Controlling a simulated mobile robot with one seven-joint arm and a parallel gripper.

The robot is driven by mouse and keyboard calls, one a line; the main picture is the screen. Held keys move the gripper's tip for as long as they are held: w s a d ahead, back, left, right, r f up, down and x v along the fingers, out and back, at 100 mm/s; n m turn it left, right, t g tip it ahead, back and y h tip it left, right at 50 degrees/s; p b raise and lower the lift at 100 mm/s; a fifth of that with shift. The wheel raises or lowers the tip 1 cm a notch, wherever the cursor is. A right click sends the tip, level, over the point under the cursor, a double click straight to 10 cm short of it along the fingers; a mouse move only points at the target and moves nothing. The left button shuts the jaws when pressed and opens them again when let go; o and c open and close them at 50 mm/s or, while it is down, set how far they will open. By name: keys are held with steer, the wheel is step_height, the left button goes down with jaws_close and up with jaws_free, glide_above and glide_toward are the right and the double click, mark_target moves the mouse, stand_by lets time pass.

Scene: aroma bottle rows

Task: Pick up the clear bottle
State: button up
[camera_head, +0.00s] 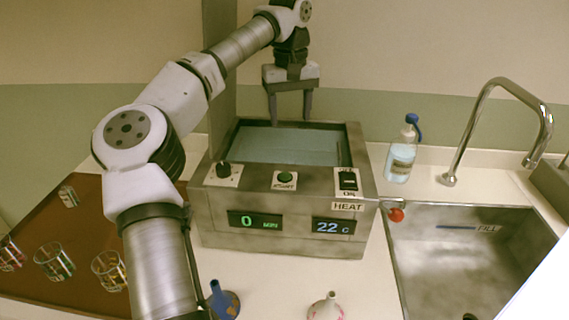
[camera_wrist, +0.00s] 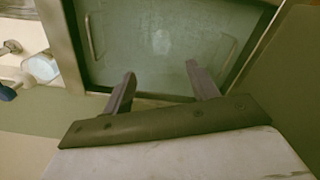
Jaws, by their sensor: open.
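A clear bottle (camera_head: 401,158) with pale liquid and a blue bent nozzle stands upright on the counter, between the water bath and the sink. In the wrist view the clear bottle (camera_wrist: 41,68) shows at the left edge, partly cut off. My gripper (camera_head: 289,116) is open and empty above the back of the water bath, pointing down, to the left of the bottle and apart from it. In the wrist view my gripper's two fingers (camera_wrist: 160,76) are spread over the bath, with nothing between them.
The grey water bath (camera_head: 222,210), with "HEAT" controls, fills the middle. A sink (camera_head: 460,265) with a curved tap (camera_head: 487,105) is at the right. A brown mat (camera_head: 75,215) with several glasses lies left. A blue flask (camera_head: 224,301) and a pale flask (camera_head: 326,309) stand in front.

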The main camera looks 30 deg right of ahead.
mark_target(289, 159)
steer(key=shift+a+f+p, duration=0.1)
steer(key=shift+f+p, duration=1.4)
steer(key=shift+f, duration=5.25)
steer(key=shift+c, duration=0.3)
steer(key=c, duration=1.1)
steer(key=shift+r, duration=0.15)
